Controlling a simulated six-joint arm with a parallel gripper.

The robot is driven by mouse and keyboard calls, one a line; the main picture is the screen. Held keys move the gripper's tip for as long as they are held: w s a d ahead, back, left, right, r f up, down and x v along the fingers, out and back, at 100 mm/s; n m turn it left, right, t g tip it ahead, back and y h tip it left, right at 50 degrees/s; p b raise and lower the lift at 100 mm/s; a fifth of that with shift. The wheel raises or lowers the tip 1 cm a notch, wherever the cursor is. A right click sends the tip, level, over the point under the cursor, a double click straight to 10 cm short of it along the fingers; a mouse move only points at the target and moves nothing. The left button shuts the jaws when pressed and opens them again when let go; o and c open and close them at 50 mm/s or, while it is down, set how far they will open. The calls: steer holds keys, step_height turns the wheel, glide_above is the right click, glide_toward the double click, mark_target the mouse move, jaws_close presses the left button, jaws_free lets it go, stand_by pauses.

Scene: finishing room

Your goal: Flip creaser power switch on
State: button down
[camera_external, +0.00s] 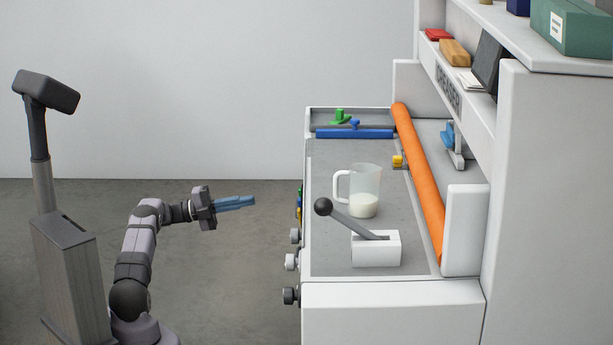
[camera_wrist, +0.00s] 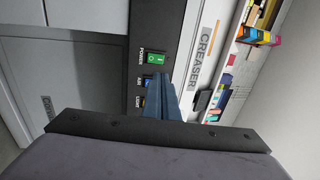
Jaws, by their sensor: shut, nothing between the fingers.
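The creaser (camera_external: 390,296) is a white and grey machine at the right of the external view. In the wrist view its dark control strip carries a green rocker switch (camera_wrist: 154,58) labelled POWER, with a white mark on it. I cannot tell which way the rocker is tipped. Below it sit a blue switch (camera_wrist: 147,79) and a yellow switch (camera_wrist: 140,102). My gripper (camera_external: 253,200) is shut and empty, its blue fingers pointing at the machine's front with a clear gap between. In the wrist view the fingers (camera_wrist: 158,74) cover the area beside the blue and yellow switches.
Dark and white knobs (camera_external: 291,261) stick out of the machine's front edge. On top are a lever with a black ball (camera_external: 323,206), a measuring jug (camera_external: 365,188) holding white liquid and an orange roller (camera_external: 420,180). Shelves rise behind. The space before the front is free.

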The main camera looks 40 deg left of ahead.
steer(key=x, duration=1.3)
steer(key=shift+r, duration=0.1)
steer(key=p, duration=0.1)
steer(key=r+g+y+p, duration=0.1)
steer(key=r, duration=0.1)
steer(key=shift+w+d+g+y+p, duration=0.3)
steer(key=shift+w+d+p, duration=0.05)
steer(key=shift+d+p, duration=0.05)
steer(key=shift+s+a+r, duration=0.1)
steer(key=r+v, duration=0.1)
steer(key=v, duration=1.3)
steer(key=shift+a+r, duration=0.15)
steer(key=shift+r, duration=0.05)
steer(key=shift+s, duration=0.1)
